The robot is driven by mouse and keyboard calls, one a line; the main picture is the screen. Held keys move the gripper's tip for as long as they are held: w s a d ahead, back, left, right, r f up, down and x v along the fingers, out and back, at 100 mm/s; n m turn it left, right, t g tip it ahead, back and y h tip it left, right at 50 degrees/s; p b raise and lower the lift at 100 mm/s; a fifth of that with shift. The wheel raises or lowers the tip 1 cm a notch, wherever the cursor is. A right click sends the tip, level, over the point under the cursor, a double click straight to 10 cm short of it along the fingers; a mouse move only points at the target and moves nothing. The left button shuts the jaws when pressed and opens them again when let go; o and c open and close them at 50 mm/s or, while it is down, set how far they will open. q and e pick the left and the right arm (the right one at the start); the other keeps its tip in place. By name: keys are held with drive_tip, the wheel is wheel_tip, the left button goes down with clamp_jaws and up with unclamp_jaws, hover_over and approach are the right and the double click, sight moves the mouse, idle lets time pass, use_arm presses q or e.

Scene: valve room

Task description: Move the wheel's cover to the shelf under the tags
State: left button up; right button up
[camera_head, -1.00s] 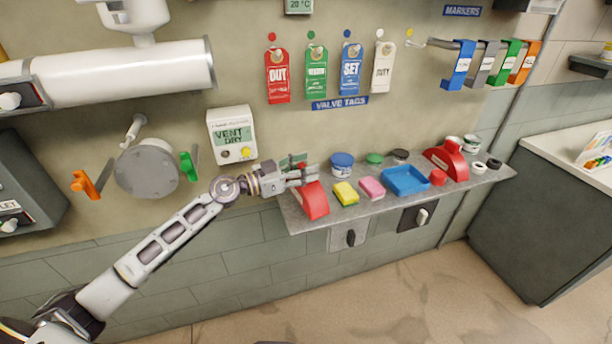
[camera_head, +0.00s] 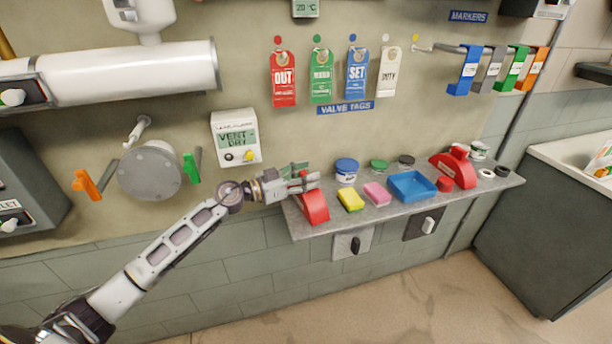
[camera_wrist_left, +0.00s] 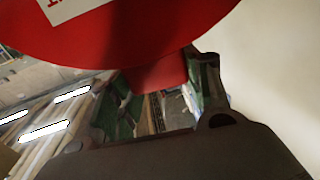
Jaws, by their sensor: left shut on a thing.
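A red curved cover (camera_head: 314,207) is at the left end of the grey shelf (camera_head: 340,218), below the valve tags (camera_head: 335,75). My left gripper (camera_head: 303,181) is at its top and is shut on it. In the left wrist view the red cover (camera_wrist_left: 150,35) with a white label fills the top, and a red stub of it sits between the fingers (camera_wrist_left: 158,90). Whether its bottom rests on the shelf I cannot tell for sure. A second red cover (camera_head: 452,168) stands at the shelf's right part. My right gripper is not in view.
On the shelf are a yellow sponge (camera_head: 351,199), a pink sponge (camera_head: 377,193), a blue tray (camera_head: 410,186), a blue-lidded jar (camera_head: 346,170) and several small lids. A grey round wheel hub (camera_head: 150,171) with orange and green handles is at the left. A vent display (camera_head: 237,137) hangs above my arm.

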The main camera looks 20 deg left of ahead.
use_arm(q)
drive_tip(key=o, duration=1.5)
drive_tip(key=shift+s+a, duration=0.1)
drive_tip(key=shift+v, duration=5.85)
